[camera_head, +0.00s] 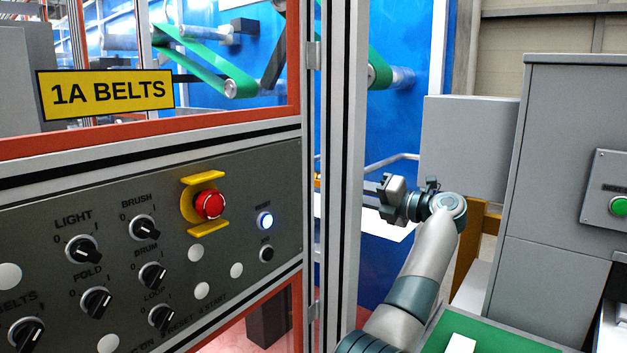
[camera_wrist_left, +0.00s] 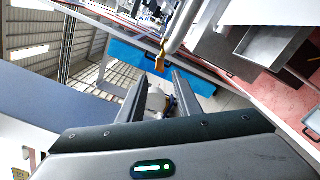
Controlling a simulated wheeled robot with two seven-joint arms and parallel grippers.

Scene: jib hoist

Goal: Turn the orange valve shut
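A yellow-orange lever (camera_wrist_left: 161,58), which looks like the orange valve's handle, shows at the end of a grey pipe (camera_wrist_left: 184,22) in the left wrist view. It lies ahead of my left gripper (camera_wrist_left: 159,88), whose two fingers stand apart with nothing held between them. In the head view one gripper (camera_head: 384,197) points left, just right of the frame post; from the matching pipe beside it I take it for my left. A small orange sliver (camera_head: 317,181) shows at the post, which hides most of what is behind. My right gripper is not in view.
The aluminium post (camera_head: 343,120) stands close left of the gripper. A control panel (camera_head: 120,215) with knobs and a red stop button (camera_head: 210,204) fills the left. Grey cabinets (camera_head: 565,130) stand at the right, with a green surface (camera_head: 490,330) below.

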